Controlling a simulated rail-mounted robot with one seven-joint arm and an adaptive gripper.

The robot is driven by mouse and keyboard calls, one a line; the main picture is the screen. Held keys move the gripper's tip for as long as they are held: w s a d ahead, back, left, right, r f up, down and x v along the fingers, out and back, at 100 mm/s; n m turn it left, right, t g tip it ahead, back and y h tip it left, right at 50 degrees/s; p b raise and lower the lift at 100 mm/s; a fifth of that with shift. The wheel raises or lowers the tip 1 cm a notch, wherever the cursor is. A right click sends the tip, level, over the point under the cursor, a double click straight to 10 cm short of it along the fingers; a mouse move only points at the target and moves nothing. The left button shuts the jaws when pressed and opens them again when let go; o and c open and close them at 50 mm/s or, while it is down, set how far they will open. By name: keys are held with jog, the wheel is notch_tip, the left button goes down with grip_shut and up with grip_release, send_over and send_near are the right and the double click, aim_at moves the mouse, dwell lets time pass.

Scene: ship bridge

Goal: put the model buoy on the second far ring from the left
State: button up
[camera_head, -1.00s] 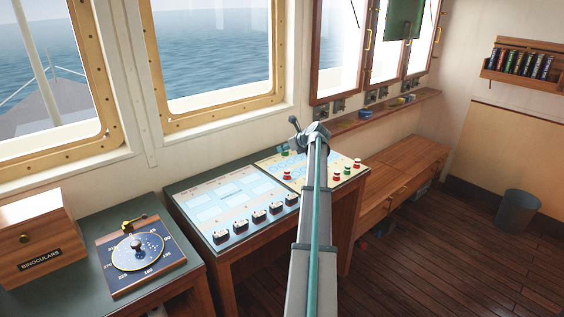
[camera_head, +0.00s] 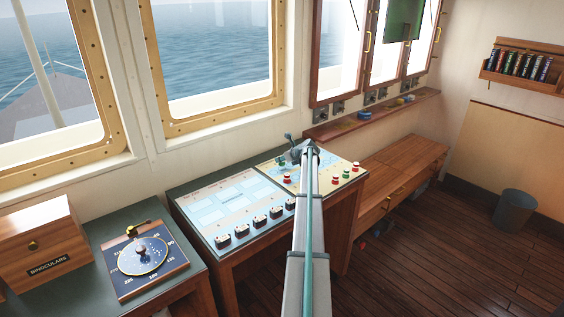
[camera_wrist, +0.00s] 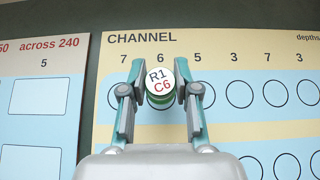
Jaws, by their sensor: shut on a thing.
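In the wrist view my gripper (camera_wrist: 160,88) is shut on the model buoy (camera_wrist: 159,79), a green piece with a white round top marked R1 C6. The CHANNEL board (camera_wrist: 225,62) lies under it, with a far row of black rings below printed numbers. The buoy appears over the second far ring from the left, beneath the number 6, and hides most of that ring. I cannot tell whether it touches the board. My left finger partly covers the first ring. In the head view my gripper (camera_head: 286,153) is small at the far part of the board (camera_head: 322,165); the buoy is unclear there.
A red buoy (camera_head: 287,179) stands on the board's left side, and red and green ones (camera_head: 346,174) stand at its right. A paler board (camera_head: 215,205) with several black-based pieces (camera_head: 258,222) lies to the left. A wooden shelf (camera_head: 365,120) is behind.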

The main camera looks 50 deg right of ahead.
jog(key=shift+f+p, duration=0.3)
jog(key=shift+f, duration=0.7)
jog(key=shift+f, duration=0.1)
jog(key=o, duration=0.9)
jog(key=b+v, duration=0.3)
jog(key=v, duration=0.9)
